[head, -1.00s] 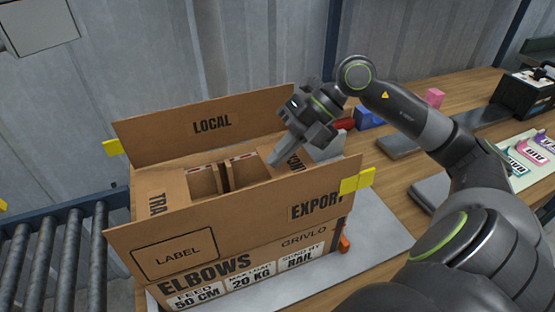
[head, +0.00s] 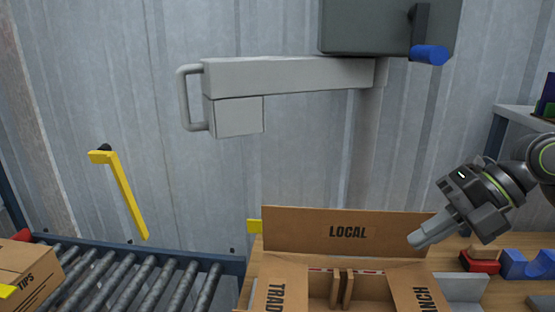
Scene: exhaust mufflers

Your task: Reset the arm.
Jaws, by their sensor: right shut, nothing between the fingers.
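My right gripper (head: 418,240) is at the right of the head view, shut and empty. Its fingertips point down and left, near the right end of the back flap of the open cardboard box (head: 347,232). The flap reads LOCAL. Upright cardboard dividers show inside the box, and its lower part is cut off by the bottom edge of the picture. My left gripper is not in view.
A roller conveyor (head: 140,285) runs at the lower left, with another box (head: 28,275) on it. A grey machine arm (head: 290,76) with a handle hangs above. A red item (head: 480,262) and a blue item (head: 528,264) lie on the wooden table at right.

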